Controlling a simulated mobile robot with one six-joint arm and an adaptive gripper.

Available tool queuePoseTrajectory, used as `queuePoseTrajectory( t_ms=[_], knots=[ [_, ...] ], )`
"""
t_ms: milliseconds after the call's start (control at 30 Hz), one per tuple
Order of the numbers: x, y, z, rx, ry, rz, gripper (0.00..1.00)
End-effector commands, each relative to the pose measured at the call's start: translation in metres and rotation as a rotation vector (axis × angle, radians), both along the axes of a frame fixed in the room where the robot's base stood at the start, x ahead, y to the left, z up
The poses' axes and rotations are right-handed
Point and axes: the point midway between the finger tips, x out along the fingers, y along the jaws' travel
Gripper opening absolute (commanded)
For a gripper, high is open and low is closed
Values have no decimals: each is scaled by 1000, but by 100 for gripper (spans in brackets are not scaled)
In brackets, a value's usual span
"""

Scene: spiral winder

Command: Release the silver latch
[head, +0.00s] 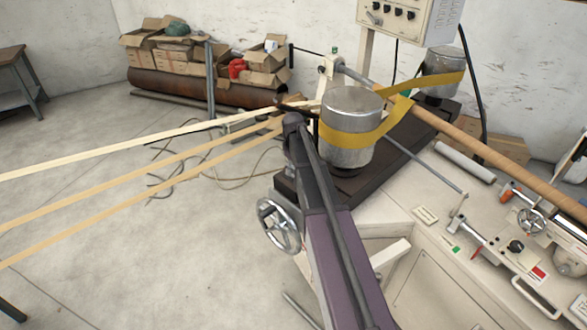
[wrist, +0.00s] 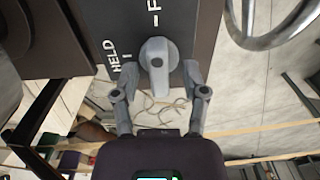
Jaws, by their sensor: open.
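The silver latch (wrist: 157,62) shows in the wrist view as a grey knob with a short lever pointing down toward my gripper. It sits on a dark panel with white lettering; "HELD" reads to its left, and another word starting with "F" is cut off above. My gripper (wrist: 152,82) is open, with one finger on each side of the latch's lever. A gap shows between each finger and the lever, and nothing is held. I cannot make out the latch or my gripper's fingers in the head view.
A metal handwheel (head: 279,225) stands near the panel; its rim also shows in the wrist view (wrist: 272,38). A metal drum (head: 350,130) with a yellow belt (head: 392,118) is on the machine. Pale strips (head: 120,195) stretch left. The floor at left is mostly open.

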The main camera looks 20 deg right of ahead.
Motion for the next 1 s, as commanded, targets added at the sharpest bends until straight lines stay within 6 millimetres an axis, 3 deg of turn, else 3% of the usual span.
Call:
queuePoseTrajectory(
  t_ms=[367,733,1000],
  knots=[
    [0,0,0,-1,0,40,57],
    [0,1,0,-1,0,235,57],
    [0,1,29,-1,0,231,57]
  ],
)
